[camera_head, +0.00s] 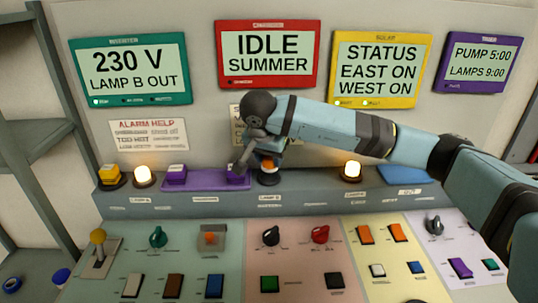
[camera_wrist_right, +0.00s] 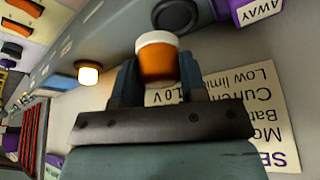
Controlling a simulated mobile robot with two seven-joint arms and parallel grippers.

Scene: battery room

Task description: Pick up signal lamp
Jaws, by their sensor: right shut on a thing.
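The signal lamp, a small orange piece with a white end (camera_head: 268,165), is at the middle of the console's back ledge. It also shows in the right wrist view (camera_wrist_right: 157,60), between the two fingers of my right gripper (camera_wrist_right: 157,82), which is shut on it. In the head view, my right gripper (camera_head: 262,150) is at the lamp, partly hidden by its own arm. A round black base (camera_head: 268,179) is just below the lamp; it also shows in the wrist view (camera_wrist_right: 175,16). I cannot tell whether lamp and base touch. My left gripper is not in view.
Lit lamps stand on the ledge at left (camera_head: 143,174) and right (camera_head: 352,170). A purple tray (camera_head: 206,183) with purple blocks is close left of the gripper. A blue pad (camera_head: 405,174) lies at right. Switches and knobs fill the sloped panel; displays hang behind.

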